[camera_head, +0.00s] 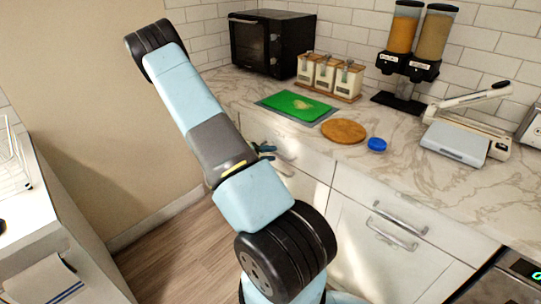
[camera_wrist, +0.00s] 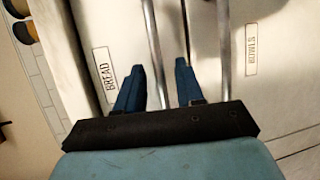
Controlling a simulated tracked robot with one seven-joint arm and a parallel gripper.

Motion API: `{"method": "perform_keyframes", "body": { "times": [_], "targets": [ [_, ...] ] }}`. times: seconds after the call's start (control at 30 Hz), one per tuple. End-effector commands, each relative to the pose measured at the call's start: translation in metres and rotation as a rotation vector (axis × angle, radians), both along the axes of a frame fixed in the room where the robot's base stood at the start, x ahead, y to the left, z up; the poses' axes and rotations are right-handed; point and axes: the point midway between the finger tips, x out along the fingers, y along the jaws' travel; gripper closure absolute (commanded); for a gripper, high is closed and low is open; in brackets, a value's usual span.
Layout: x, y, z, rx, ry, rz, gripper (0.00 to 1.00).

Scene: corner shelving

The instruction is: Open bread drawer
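The bread drawer front, with its BREAD label (camera_wrist: 104,75), is on the left in the wrist view and looks closed. Its metal bar handle (camera_wrist: 151,30) runs down the picture between the fingers of my gripper (camera_wrist: 160,65). The two blue fingers are apart, one on each side of the bar; I cannot tell whether either touches it. In the head view my gripper (camera_head: 265,151) is at the drawer fronts under the counter edge, mostly hidden behind my arm.
A second bar handle (camera_wrist: 223,45), on the front with the BOWLS label (camera_wrist: 251,48), lies close to the right finger. The marble counter (camera_head: 400,160) bears a cutting board (camera_head: 283,106), a round wooden board (camera_head: 343,131) and a blue lid (camera_head: 377,144). Wooden floor (camera_head: 170,255) is clear at left.

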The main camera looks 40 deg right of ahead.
Motion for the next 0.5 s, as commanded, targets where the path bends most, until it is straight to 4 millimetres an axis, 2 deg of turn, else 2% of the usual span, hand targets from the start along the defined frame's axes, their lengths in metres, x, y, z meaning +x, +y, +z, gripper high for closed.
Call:
{"method": "perform_keyframes", "body": {
  "times": [0.17,0.43,0.5],
  "targets": [
    [-0.0029,-0.0087,-0.0017,0.0,0.0,0.0,0.63],
    [-0.0031,-0.0097,-0.0019,0.0,0.0,0.001,0.63],
    [-0.0031,-0.0096,-0.0019,0.0,0.0,0.001,0.68]
  ]
}}
